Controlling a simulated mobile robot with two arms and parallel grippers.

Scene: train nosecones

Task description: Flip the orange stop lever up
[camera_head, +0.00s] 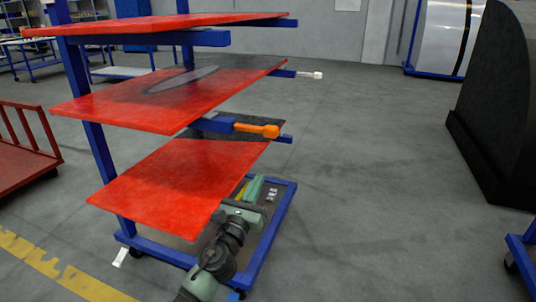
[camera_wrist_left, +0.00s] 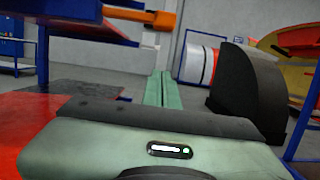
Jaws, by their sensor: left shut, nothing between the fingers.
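The orange stop lever (camera_head: 257,130) sticks out to the right, roughly level, from a blue bracket at the right edge of the rack's middle red shelf (camera_head: 130,103). It also shows at the top of the left wrist view (camera_wrist_left: 142,15). My left gripper (camera_head: 254,188) is below the lever, beside the lower red shelf (camera_head: 165,185), and apart from the lever. Its green fingers (camera_wrist_left: 162,88) are together with nothing between them. My right gripper is not in view.
A white lever (camera_head: 311,75) sticks out farther back on the rack. The blue rack frame (camera_head: 260,245) runs beneath my left arm. A large black curved part (camera_head: 500,105) stands at the right. The grey floor (camera_head: 385,150) between is clear.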

